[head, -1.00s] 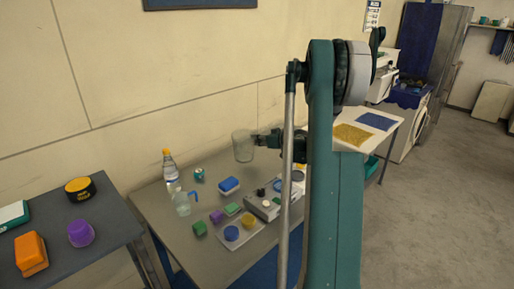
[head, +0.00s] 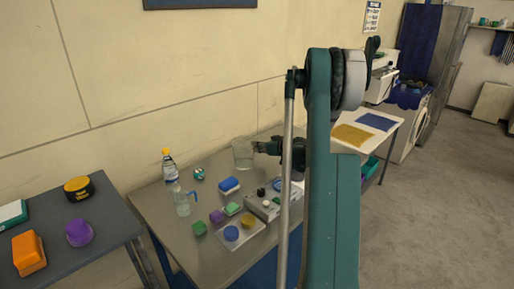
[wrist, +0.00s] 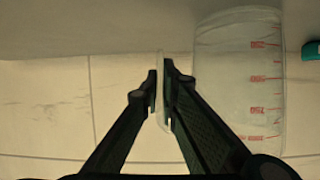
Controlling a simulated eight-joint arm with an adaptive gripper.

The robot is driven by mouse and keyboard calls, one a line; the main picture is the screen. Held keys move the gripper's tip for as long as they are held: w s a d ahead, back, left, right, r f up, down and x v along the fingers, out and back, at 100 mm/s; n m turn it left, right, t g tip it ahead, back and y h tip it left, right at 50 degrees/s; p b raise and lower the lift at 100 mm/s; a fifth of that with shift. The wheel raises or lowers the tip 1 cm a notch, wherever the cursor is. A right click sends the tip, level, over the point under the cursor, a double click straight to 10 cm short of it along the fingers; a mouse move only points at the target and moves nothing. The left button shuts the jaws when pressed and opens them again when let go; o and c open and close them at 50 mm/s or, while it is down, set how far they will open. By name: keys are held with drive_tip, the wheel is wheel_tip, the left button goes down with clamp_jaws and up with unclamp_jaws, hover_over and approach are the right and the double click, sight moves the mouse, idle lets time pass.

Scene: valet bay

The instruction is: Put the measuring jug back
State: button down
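A clear measuring jug (head: 243,153) is upright near the wall, over the back of the grey table (head: 191,255). My gripper (head: 258,147) is at the jug's right side. In the wrist view the jug (wrist: 238,80) shows red scale marks, to the right of my gripper (wrist: 160,92). The fingers are closed on a thin, clear strip that looks like the jug's handle. I cannot tell whether the jug's base touches the table. A second clear jug with a blue handle (head: 182,205) stands at the table's left side.
A bottle with an orange cap (head: 171,168) stands by the wall. A blue sponge (head: 229,185), coloured blocks, a tray (head: 236,245) and a grey device (head: 262,207) crowd the middle. A dark side table (head: 110,222) is at the left. The table's front left is clear.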

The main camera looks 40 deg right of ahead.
drive_tip(key=c, duration=2.6)
unclamp_jaws()
drive_tip(key=shift+r, duration=0.15)
drive_tip(key=p+v, duration=0.2)
drive_tip(key=v, duration=1)
